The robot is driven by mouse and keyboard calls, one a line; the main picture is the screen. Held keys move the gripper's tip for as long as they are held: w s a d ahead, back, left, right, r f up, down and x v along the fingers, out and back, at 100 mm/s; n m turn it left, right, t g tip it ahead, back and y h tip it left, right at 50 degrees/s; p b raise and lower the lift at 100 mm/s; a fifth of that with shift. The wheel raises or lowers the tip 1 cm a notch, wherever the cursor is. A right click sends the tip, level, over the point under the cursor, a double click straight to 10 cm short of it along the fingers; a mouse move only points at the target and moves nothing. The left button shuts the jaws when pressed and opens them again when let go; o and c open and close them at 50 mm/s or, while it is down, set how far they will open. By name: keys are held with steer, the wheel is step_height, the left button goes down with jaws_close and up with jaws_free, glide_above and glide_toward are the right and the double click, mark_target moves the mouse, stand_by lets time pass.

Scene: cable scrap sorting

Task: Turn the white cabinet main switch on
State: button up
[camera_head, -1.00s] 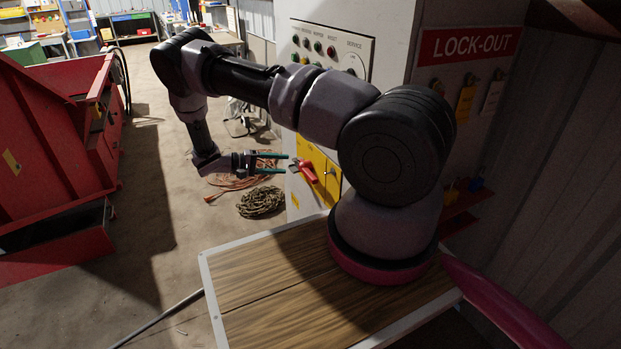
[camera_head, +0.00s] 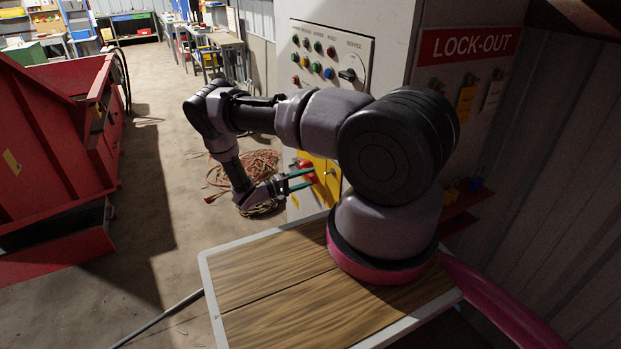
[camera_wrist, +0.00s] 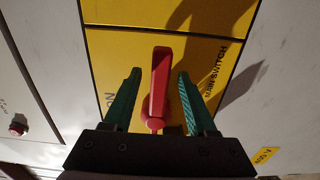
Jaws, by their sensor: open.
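The white cabinet (camera_head: 400,30) stands right of centre in the head view, with a yellow panel (camera_head: 322,178) low on its front. The red main switch handle (camera_head: 306,164) is on that panel, partly hidden by my arm and gripper. In the wrist view the red handle (camera_wrist: 160,85) lies between my two green fingers, and the panel lettering reads "MAIN SWITCH" in part. My gripper (camera_head: 311,178) is open, with a finger on each side of the handle and a visible gap to each. It also shows in the wrist view (camera_wrist: 157,88).
Above the yellow panel is a button panel (camera_head: 328,56) with a service knob. A red lock-out board (camera_head: 465,45) is at right. A red machine (camera_head: 60,120) stands at left. Orange cable (camera_head: 255,167) lies on the floor. My wooden-topped base is in front.

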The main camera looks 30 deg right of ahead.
steer(key=shift+d, duration=0.75)
jaws_close()
stand_by(0.9)
